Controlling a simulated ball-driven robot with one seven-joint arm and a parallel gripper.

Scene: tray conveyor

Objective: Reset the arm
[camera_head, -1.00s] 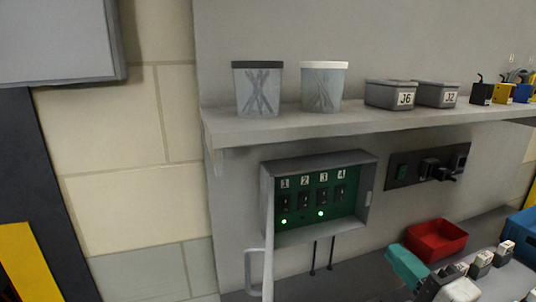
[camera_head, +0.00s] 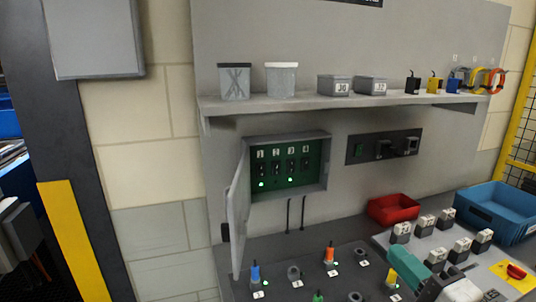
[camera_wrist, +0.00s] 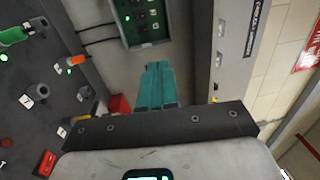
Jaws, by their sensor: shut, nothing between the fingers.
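My gripper (camera_head: 398,255) has teal fingers and shows at the lower right of the head view, over the grey bench. Its fingers are closed together and empty; they also show in the wrist view (camera_wrist: 158,82), pointing towards the wall. The rest of my arm is mostly outside the head view. In the wrist view the fingers appear below the green switch panel (camera_wrist: 142,22) and apart from it, with the red bin (camera_wrist: 119,105) partly hidden beside them.
The switch box (camera_head: 290,165) has its door (camera_head: 237,215) hanging open. Coloured plugs, including a blue one (camera_head: 255,275), stand on the bench near several small labelled blocks. A blue bin (camera_head: 500,212) is at right. The shelf (camera_head: 300,104) above holds cups and boxes.

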